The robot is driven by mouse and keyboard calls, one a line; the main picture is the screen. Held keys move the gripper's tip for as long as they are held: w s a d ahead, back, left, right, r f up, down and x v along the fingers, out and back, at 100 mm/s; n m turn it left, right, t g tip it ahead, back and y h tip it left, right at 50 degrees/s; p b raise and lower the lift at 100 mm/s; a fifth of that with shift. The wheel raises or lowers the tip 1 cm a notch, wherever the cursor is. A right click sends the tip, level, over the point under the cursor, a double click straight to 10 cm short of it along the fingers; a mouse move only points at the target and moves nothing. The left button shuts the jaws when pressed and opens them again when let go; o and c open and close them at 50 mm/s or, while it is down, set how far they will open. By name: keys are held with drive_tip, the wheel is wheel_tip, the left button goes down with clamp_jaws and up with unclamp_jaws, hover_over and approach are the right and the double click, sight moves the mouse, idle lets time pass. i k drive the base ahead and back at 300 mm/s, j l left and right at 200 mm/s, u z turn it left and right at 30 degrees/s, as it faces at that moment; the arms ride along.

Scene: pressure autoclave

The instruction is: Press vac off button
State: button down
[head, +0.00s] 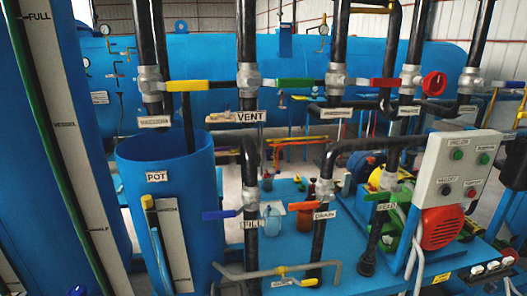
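A light grey control box (434,157) stands at the right, tilted slightly in the picture. Its upper row has two green buttons, a left one (457,155) and a right one (484,159). Its lower row has a dark button (446,190) on the left and a red button (470,193) on the right. Small labels sit above the buttons, but they are too small for me to tell surely which one reads vac off. All these buttons show unobstructed. My gripper is not in view.
Black vertical pipes with coloured valve handles, such as the red handle (385,83), cross the middle. A blue open pot (157,178) stands at centre left. A red motor (440,228) sits below the box on a blue platform (367,280). A large blue tank (215,55) fills the back.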

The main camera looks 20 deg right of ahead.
sight(446, 191)
drive_tip(key=z, duration=1.35)
